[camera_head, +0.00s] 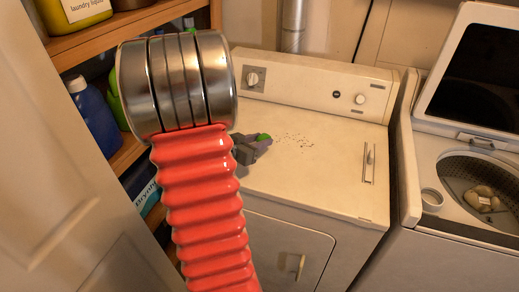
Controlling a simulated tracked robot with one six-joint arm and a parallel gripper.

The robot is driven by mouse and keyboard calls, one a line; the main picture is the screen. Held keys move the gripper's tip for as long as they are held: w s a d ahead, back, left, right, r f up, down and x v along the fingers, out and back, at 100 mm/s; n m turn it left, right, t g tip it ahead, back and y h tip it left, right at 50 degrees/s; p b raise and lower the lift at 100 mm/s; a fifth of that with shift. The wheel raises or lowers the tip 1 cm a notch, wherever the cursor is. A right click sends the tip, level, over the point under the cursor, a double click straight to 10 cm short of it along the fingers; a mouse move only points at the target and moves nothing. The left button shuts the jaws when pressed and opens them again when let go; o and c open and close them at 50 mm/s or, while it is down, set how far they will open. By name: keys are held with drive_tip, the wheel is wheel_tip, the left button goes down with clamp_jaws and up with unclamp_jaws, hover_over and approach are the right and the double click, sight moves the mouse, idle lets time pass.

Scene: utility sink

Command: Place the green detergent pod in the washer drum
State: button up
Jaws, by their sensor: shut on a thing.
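My gripper (256,147) is small in the picture, just right of my arm and in front of the white dryer's top. It is shut on the green detergent pod (264,137), of which only a small green part shows above the jaws. The washer (440,240) stands at the right with its lid up. Its open round drum (455,172) has a perforated metal wall and holds a few beige items (482,198). The gripper and pod are well to the left of the drum, apart from it.
The dryer (320,165) stands between gripper and washer, with dark specks on its top. The raised washer lid (475,75) rises at the right. Wooden shelves (125,22) with a yellow bottle (75,14) and a blue bottle (92,115) are at the left, beside a pale door (60,190).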

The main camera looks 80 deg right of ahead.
sight(259, 155)
drive_tip(key=shift+f, duration=1.8)
drive_tip(key=shift+f, duration=0.3)
drive_tip(key=o, duration=1)
drive_tip(key=shift+a+f, duration=0.1)
drive_tip(key=shift+f, duration=0.1)
drive_tip(key=shift+r, duration=0.15)
drive_tip(key=shift+r, duration=0.2)
drive_tip(key=v, duration=1.2)
drive_tip(key=shift+w+r, duration=0.1)
drive_tip(key=shift+o, duration=0.4)
